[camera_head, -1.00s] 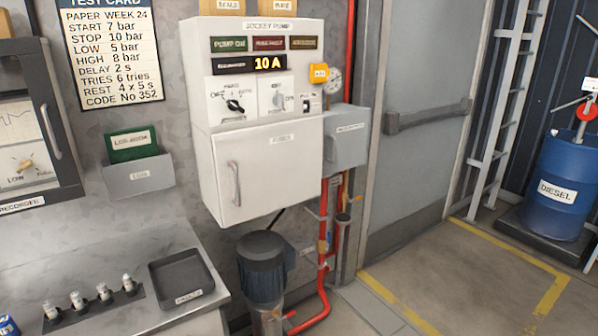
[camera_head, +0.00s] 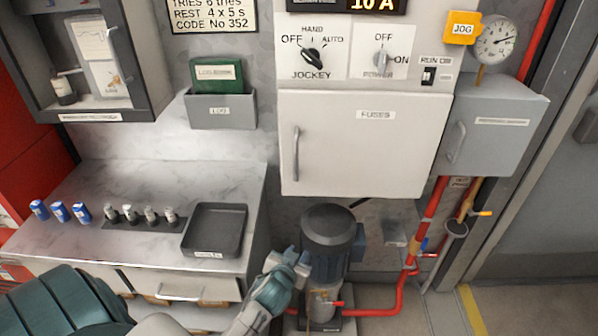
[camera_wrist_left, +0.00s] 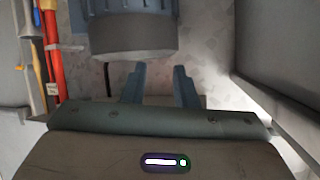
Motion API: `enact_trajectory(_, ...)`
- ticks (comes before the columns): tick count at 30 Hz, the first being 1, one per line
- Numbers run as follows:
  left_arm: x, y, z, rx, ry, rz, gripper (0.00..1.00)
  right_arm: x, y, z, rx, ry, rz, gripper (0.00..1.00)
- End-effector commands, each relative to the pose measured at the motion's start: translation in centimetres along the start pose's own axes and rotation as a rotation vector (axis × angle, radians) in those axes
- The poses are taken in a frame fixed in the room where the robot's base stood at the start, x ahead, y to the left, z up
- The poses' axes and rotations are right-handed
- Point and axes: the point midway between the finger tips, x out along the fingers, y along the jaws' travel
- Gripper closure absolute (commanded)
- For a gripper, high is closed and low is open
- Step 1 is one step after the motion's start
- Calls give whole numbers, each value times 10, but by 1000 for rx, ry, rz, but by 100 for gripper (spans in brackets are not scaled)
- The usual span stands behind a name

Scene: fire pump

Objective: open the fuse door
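The white fuse door (camera_head: 362,146), labelled FUSES, is closed on the lower part of the jockey pump cabinet. Its upright grey handle (camera_head: 296,154) is near its left edge. My left gripper (camera_head: 303,262) is below the door, in front of the dark pump motor (camera_head: 331,228), and apart from the handle. In the left wrist view its two fingers (camera_wrist_left: 159,84) stand apart with nothing between them, and the motor (camera_wrist_left: 130,30) is just beyond. My right gripper does not show.
A steel counter (camera_head: 85,180) with several fuses and a black tray (camera_head: 214,230) is at the left. A grey log holder (camera_head: 221,110) hangs left of the door. A grey box (camera_head: 497,125) adjoins the door's right side. Red pipes (camera_head: 412,262) run below.

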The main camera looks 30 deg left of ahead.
Motion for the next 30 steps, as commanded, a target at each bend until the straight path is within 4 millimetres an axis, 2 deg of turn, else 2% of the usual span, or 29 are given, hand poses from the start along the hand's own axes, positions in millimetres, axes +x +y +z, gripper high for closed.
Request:
enact_trajectory(1, -19, -7, -49, -25, 80, -17, 74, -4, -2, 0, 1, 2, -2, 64)
enact_trajectory(3, -45, -17, -102, -61, 173, -42, 74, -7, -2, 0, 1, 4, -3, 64)
enact_trajectory(6, -84, -30, -160, -108, 284, -71, 74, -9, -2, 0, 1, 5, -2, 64)
enact_trajectory(9, -114, -40, -197, -146, 363, -90, 74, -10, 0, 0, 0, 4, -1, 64)
enact_trajectory(12, -133, -46, -216, -170, 407, -100, 74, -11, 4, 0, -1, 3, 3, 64)
enact_trajectory(16, -136, -50, -227, -180, 426, -105, 74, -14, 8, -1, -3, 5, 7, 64)
enact_trajectory(20, -120, -53, -235, -177, 426, -106, 74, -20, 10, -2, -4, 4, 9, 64)
enact_trajectory(30, -63, -61, -260, -179, 424, -105, 74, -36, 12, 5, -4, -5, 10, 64)
